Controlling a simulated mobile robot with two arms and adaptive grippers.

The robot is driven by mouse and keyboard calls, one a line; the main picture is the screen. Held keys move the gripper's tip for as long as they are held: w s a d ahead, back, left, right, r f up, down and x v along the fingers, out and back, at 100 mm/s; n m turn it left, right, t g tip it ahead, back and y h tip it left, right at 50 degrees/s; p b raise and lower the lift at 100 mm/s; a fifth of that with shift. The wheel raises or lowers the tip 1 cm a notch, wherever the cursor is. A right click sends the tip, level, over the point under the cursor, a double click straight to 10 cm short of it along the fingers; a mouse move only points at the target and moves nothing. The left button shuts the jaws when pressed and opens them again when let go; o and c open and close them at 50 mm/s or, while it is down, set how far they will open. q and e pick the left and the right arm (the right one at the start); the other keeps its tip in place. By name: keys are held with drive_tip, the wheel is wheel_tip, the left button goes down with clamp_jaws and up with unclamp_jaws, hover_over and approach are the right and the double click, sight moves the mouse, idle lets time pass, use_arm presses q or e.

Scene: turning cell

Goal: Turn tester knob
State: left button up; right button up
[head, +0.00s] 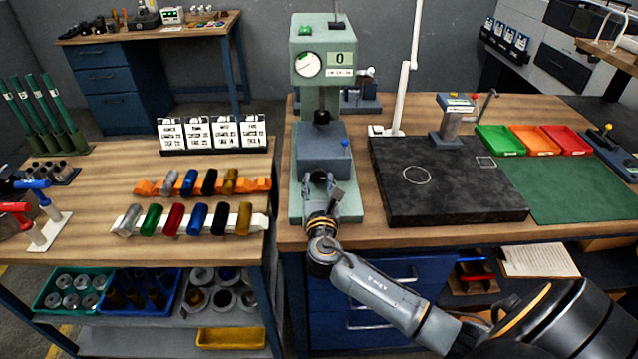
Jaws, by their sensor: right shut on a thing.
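The tester (322,100) is a tall pale green machine on the middle bench, with a round white dial (308,65), a display showing 0 (340,57) and a grey block at its middle. A dark knob (320,177) shows low at the tester's front, partly hidden by my fingers. My right gripper (321,188) reaches up from below and is shut on this knob. A small blue ball (346,143) shows on the right of the grey block, apart from the gripper. My left gripper is not in view.
A black plate (440,185) lies right of the tester, near a white post (402,90). Racks with coloured cylinders (190,222) stand on the left bench (100,190). Red, orange and green trays (535,140) and a green mat (575,190) are at right.

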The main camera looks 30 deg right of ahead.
drive_tip(key=m, duration=0.2)
drive_tip(key=shift+m, duration=0.4)
drive_tip(key=o, duration=1.1)
drive_tip(key=v, duration=1.2)
drive_tip(key=shift+w, duration=0.1)
